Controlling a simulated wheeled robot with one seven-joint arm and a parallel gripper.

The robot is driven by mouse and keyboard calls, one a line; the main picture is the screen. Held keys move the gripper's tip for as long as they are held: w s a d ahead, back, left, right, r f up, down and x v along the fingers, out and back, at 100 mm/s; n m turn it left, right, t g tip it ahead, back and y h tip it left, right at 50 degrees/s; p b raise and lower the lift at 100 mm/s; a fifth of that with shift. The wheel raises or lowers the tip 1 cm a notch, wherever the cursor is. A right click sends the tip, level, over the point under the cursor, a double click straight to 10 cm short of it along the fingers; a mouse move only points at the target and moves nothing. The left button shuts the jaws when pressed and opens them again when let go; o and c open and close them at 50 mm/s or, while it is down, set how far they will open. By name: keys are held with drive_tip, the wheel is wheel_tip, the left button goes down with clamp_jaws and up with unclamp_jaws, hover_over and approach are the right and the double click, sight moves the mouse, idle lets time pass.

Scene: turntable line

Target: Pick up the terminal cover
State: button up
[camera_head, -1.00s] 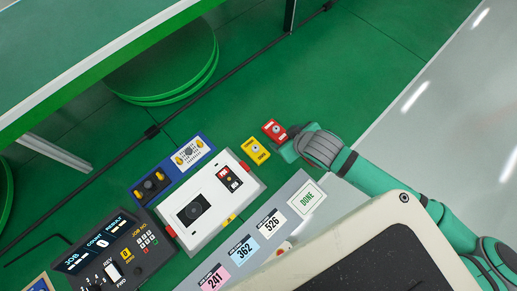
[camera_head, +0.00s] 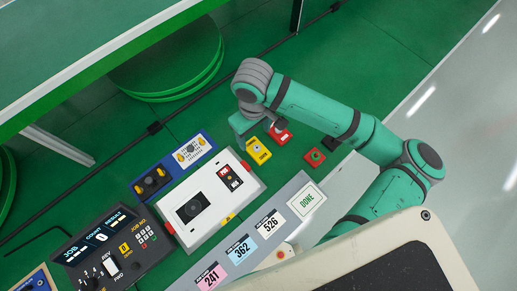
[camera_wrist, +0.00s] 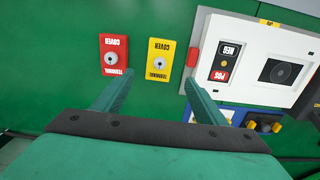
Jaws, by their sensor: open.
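A yellow terminal cover (camera_head: 259,150) with a round centre lies on the green surface, right of the white box. It also shows in the wrist view (camera_wrist: 159,60), with its label readable upside down. A red terminal cover (camera_head: 280,134) lies beside it, up and to the right. It also shows in the wrist view (camera_wrist: 115,55), left of the yellow one. My gripper (camera_wrist: 157,80) is open and empty. In the wrist view its fingers flank the yellow cover's near end, apart from it. In the head view the gripper (camera_head: 243,122) is beside both covers, partly covering the red one.
The white box (camera_head: 240,203) with POS and NEG terminals stands close beside the covers. A blue panel (camera_head: 172,168) adjoins it. Another red piece (camera_head: 315,157) lies to the right. A grey strip with numbered cards (camera_head: 255,236) and a dark control panel (camera_head: 108,244) are nearer.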

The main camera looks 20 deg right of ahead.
sight(255, 145)
drive_tip(key=shift+f, duration=4.4)
drive_tip(key=shift+w, duration=0.1)
drive_tip(key=c, duration=1.2)
